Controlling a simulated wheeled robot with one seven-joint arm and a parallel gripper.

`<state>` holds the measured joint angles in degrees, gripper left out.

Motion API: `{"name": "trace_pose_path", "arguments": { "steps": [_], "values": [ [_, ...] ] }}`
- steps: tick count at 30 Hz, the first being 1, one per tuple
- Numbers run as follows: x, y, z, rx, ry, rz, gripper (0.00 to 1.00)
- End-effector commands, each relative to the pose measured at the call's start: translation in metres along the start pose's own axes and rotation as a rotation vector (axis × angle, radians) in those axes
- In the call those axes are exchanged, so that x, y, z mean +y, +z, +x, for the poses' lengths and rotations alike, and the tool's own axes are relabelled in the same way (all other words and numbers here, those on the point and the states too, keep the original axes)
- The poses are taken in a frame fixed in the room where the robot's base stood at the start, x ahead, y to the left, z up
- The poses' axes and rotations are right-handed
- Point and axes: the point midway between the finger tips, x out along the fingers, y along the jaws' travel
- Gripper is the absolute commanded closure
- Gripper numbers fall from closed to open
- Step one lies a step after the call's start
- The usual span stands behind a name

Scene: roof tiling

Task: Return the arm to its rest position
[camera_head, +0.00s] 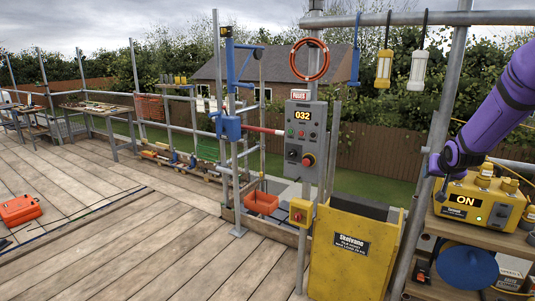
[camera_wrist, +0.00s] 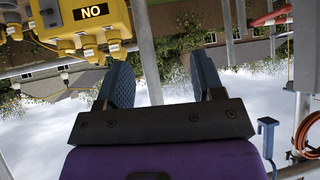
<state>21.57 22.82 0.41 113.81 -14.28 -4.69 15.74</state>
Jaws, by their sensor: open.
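My purple arm (camera_head: 495,110) reaches in from the right edge of the head view, in front of the scaffold and partly over the yellow box. In the wrist view my gripper (camera_wrist: 163,82) is open, with its two blue-grey fingers wide apart and nothing between them. The wrist picture is upside down, and sky and hedge show past the fingers. The yellow box (camera_head: 478,208) with a lit "ON" display sits on a wooden shelf at the right; it also shows inverted at the upper left of the wrist view (camera_wrist: 68,18).
A grey control panel (camera_head: 303,140) reading "032" and a yellow hoist gate (camera_head: 352,252) stand near the middle. Scaffold poles (camera_head: 435,130) and hanging lamps (camera_head: 418,70) are close to my arm. A red case (camera_head: 18,209) lies at left on the mostly clear deck (camera_head: 150,250).

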Motion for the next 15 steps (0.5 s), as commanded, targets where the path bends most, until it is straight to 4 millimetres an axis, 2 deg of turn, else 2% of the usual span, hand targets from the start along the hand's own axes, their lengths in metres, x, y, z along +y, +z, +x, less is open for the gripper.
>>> {"name": "trace_pose_path", "arguments": {
  "steps": [1,7,15],
  "values": [
    [-0.010,-0.004,-0.023,-0.006,-0.003,-0.012,0.39],
    [-0.038,-0.001,-0.102,-0.058,-0.009,-0.052,0.39],
    [-0.066,0.026,-0.207,-0.133,-0.032,-0.111,0.39]
  ]
}}
